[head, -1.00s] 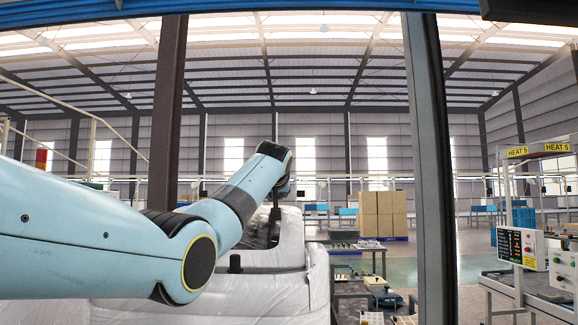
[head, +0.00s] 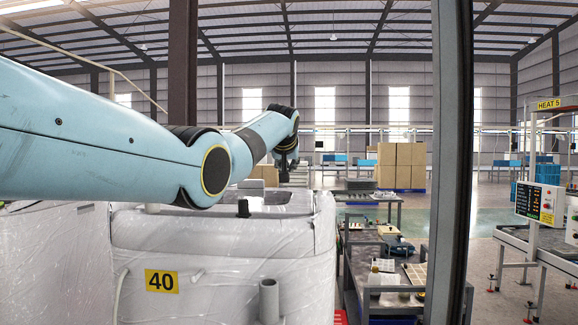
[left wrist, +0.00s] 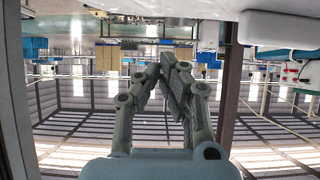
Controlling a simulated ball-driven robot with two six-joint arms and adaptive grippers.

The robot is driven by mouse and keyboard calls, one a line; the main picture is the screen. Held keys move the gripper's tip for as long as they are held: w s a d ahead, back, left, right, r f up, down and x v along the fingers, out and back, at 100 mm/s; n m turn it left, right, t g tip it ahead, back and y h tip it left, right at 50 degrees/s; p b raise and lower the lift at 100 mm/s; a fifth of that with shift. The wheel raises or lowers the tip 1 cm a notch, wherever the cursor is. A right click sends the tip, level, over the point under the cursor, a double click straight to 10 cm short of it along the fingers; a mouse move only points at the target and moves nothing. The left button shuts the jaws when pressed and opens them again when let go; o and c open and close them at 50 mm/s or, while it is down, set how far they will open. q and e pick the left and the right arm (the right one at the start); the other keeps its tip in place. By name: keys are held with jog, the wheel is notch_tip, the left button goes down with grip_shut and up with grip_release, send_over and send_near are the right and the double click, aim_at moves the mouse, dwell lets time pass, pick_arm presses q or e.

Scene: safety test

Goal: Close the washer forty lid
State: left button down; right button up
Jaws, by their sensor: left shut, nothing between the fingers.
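A dark post (head: 452,160) stands right of centre. A grey cart (head: 385,295) with small items is right of the washer. Stacked cardboard boxes (head: 402,166) stand behind. The HEAT 5 station (head: 540,200) is at the right. Another white wrapped unit (head: 55,265) adjoins at left.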

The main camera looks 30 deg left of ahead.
pick_arm(q)
jog(key=shift+r, duration=0.15)
jog(key=shift+a+r, duration=0.1)
jog(key=shift+r, duration=0.2)
jog(key=s+d+r+b, duration=0.3)
jog(key=s+r, duration=0.3)
jog(key=r, duration=0.4)
jog(key=shift+d+b, duration=0.3)
jog(key=shift+b, duration=0.15)
jog(key=shift+s, duration=0.1)
